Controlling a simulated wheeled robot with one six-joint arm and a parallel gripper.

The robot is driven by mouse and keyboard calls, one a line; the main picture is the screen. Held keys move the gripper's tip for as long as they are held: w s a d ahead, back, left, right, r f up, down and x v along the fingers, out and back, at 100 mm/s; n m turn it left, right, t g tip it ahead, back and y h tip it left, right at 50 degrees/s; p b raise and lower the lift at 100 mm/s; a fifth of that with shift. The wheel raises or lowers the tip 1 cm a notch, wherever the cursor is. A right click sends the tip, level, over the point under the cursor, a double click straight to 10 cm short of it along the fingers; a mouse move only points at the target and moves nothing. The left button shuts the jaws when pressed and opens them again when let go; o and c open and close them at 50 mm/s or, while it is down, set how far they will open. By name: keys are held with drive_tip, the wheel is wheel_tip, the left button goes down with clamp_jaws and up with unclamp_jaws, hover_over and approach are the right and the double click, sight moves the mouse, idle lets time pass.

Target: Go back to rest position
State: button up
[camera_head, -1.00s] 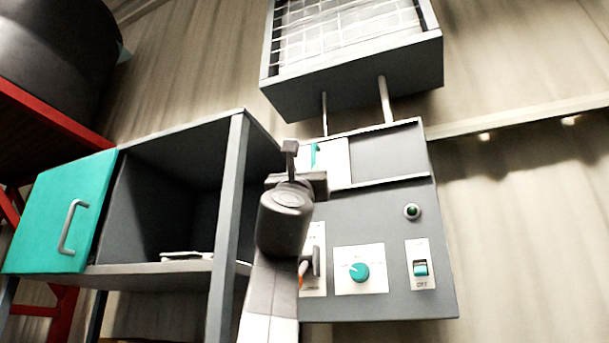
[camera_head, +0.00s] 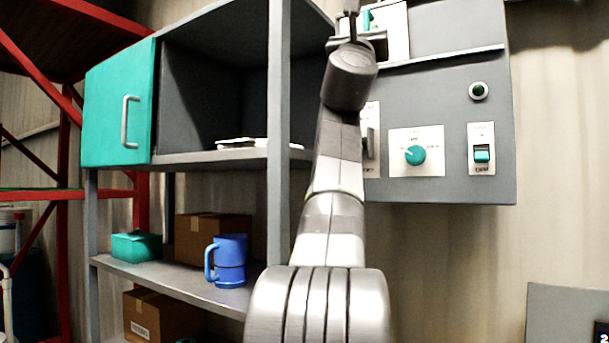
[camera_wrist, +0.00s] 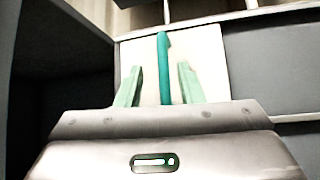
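My gripper (camera_wrist: 159,67) is open; in the wrist view its two pale green fingers stand apart. A teal lever (camera_wrist: 165,85) on a white plate (camera_wrist: 207,55) shows between them, and I cannot tell whether they touch it. In the head view my gripper (camera_head: 352,22) is at the top, in front of the grey control panel (camera_head: 440,100). The lever's teal tip (camera_head: 367,18) shows just beside it. My arm reaches up from the bottom middle and hides part of the panel's left side.
The panel has a teal knob (camera_head: 415,155), a rocker switch (camera_head: 482,153) and a green lamp (camera_head: 478,91). Left is a grey cabinet (camera_head: 277,190) with its teal door (camera_head: 118,105) open. A blue mug (camera_head: 230,261), teal box (camera_head: 136,246) and cardboard boxes stand below. A red rack (camera_head: 68,130) is far left.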

sight(365, 27)
drive_tip(key=shift+p+x, duration=1.7)
drive_tip(key=shift+x, duration=0.7)
